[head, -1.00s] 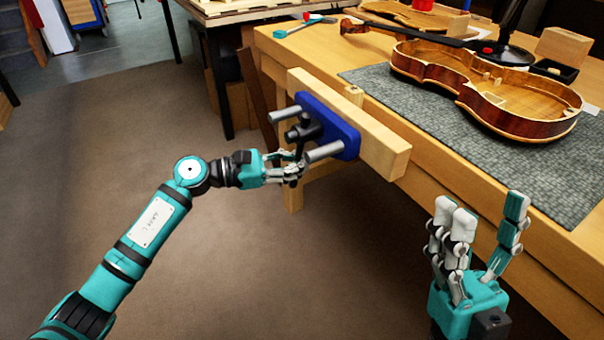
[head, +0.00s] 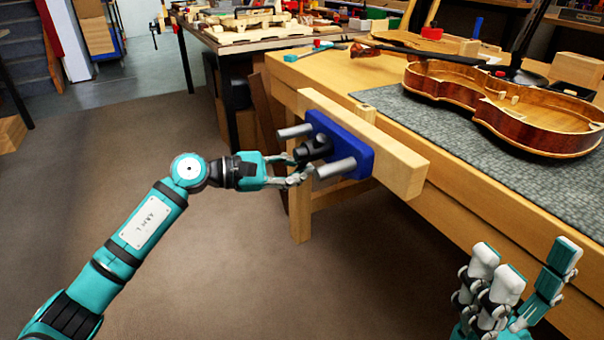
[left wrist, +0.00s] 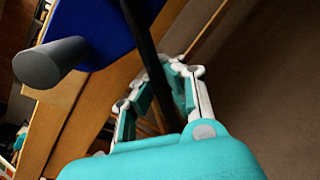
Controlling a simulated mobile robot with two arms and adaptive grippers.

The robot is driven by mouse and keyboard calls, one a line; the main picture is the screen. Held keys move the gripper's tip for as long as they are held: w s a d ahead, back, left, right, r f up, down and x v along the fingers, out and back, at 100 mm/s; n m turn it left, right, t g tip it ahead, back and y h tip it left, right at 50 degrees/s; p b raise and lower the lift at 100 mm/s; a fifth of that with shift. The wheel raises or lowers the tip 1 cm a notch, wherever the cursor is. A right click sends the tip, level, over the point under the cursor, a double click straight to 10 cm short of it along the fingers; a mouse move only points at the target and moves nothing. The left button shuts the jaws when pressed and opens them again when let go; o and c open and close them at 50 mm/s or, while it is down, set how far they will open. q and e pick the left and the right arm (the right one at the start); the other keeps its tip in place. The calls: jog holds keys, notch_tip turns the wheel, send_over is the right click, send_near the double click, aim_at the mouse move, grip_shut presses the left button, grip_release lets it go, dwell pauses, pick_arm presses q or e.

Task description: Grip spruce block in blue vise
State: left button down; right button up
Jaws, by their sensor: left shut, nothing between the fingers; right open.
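The blue vise (head: 356,158) is on the bench's front edge, with a long pale wooden jaw (head: 392,165), two grey rods and a dark screw hub (head: 318,149). A small pale block, perhaps the spruce block (head: 366,110), shows behind the jaw at the bench edge; most of it is hidden. My left gripper (head: 306,174) is shut and empty at the vise's front, just below the hub. My right gripper (head: 525,268) is open and empty, fingers up, before the bench.
A violin body (head: 500,108) lies on a grey mat (head: 455,140) on the bench. Another pale wooden block (head: 578,68) stands at the back right. A cluttered table (head: 235,42) stands behind. The floor left of the vise is clear.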

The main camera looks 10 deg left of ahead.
pick_arm(q)
jog(key=shift+a+f, duration=0.1)
jog(key=shift+a, duration=0.05)
jog(key=c, duration=1.7)
grip_release()
jog(key=shift+a, duration=0.2)
jog(key=shift+o, duration=1.8)
jog(key=shift+d, duration=0.15)
jog(key=shift+s, duration=0.1)
jog(key=v, duration=1.2)
jog(key=shift+c, duration=0.3)
